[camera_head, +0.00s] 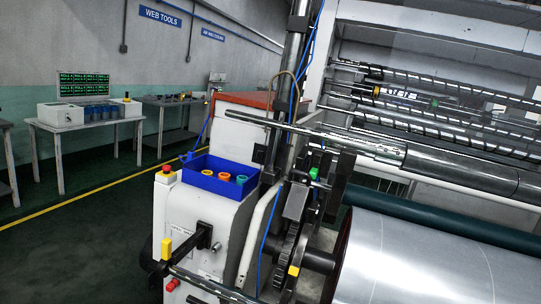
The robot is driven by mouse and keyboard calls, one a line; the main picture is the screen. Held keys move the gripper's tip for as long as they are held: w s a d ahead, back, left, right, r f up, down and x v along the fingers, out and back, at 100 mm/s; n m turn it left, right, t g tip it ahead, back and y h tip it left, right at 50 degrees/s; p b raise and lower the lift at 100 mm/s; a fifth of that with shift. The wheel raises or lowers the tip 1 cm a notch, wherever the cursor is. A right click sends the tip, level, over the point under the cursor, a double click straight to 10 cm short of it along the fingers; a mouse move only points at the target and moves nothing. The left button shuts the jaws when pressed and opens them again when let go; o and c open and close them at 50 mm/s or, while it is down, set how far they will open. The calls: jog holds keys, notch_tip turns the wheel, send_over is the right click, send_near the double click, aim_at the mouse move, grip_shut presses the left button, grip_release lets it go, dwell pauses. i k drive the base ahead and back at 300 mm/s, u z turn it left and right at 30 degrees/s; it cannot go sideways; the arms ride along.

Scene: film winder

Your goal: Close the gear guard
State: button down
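The winder's dark toothed gears (291,243) show exposed at the lower middle, beside the end of the large silver roll (425,262). A white curved panel (259,236) stands just left of the gears and may be the gear guard; I cannot tell for sure. It does not cover the gears from this side. A green piece (314,173) and a yellow piece (294,270) sit by the gears. My gripper is not in view, so its state and anything in it are hidden.
A white machine cabinet (205,215) carries a blue tray (214,178) with colored rings, a red button (167,169) and a dark lever with a yellow handle (166,248). Metal rollers (430,105) cross the right. Open floor (85,245) lies left; tables (85,125) stand behind.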

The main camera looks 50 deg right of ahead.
aim_at(299, 194)
jog(key=u, duration=0.15)
jog(key=i, duration=0.35)
jog(key=z, duration=1.85)
jog(key=i, duration=0.5)
jog(key=u, duration=0.15)
